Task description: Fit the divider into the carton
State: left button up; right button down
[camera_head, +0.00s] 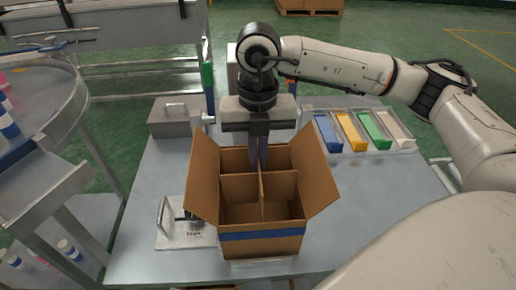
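The carton (261,246) is an open brown box with a blue band, standing on the table with its side flaps spread outward. The cardboard divider (262,201) is inside the carton, its crossed panels splitting it into cells. Its top edges look near or a little below the carton's rim; whether it touches the bottom is hidden. My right gripper (258,165) points down over the rear half of the carton, its dark fingers close together at the divider's middle panel. It looks shut on that panel, though the fingertips are partly hidden. My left gripper is not in view.
A rack (390,148) with blue, yellow, green and pale bins stands right of the carton. A grey box with a handle (174,117) is at back left. A metal plate fixture (180,238) lies left of the carton. A round rotary table (38,95) stands far left. The table's right side is clear.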

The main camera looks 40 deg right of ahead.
aim_at(258, 189)
notch_tip(258, 189, down, 6)
jog(key=b, duration=0.3)
jog(key=shift+r, duration=0.2)
notch_tip(258, 189, down, 3)
jog(key=shift+f+b, duration=0.1)
jog(key=shift+b, duration=0.85)
jog(key=shift+f+b, duration=0.35)
jog(key=shift+f, duration=0.2)
jog(key=c, duration=1.9)
grip_release()
notch_tip(258, 189, up, 10)
jog(key=shift+r, duration=0.2)
